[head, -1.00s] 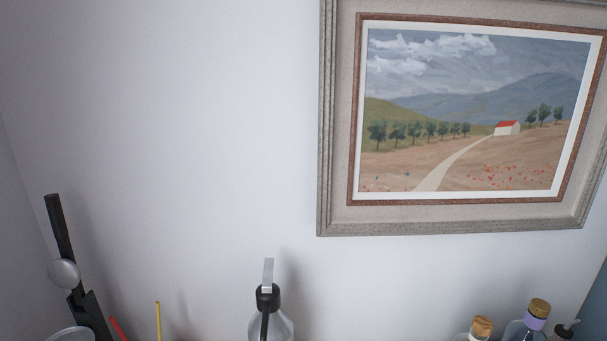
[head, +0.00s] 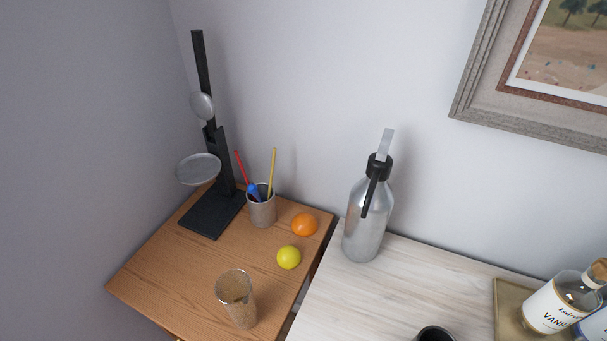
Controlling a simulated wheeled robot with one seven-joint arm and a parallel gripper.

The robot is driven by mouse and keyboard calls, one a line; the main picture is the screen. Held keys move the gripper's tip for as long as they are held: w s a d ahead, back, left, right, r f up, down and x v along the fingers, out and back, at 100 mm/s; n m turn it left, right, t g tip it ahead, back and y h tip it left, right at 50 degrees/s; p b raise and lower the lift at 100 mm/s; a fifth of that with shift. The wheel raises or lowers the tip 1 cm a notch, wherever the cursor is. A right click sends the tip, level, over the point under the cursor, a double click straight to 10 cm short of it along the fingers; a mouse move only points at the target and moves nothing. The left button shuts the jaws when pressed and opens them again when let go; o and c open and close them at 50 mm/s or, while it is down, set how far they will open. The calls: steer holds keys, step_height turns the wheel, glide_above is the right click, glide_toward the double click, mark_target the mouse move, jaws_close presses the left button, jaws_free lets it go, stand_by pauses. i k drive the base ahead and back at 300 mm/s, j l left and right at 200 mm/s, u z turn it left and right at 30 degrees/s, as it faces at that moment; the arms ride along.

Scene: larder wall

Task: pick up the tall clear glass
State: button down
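A tall clear glass (head: 237,300) stands upright near the front of a brown wooden top (head: 190,272) in the head view. The wood shows through its wall. A lemon (head: 289,257) and an orange (head: 304,224) lie behind it to the right, apart from it. My gripper is not in view.
A cup (head: 262,207) of pencils and a black stand (head: 215,209) with a round plate are at the back left. A metal bottle (head: 367,217) stands on the pale top (head: 400,290). A tray (head: 509,310) with bottles is at right. Walls close the back and left.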

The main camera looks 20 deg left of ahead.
mark_target(234, 291)
steer(key=u, duration=0.8)
steer(key=j+u, duration=0.85)
steer(key=j, duration=0.25)
steer(key=i, duration=0.05)
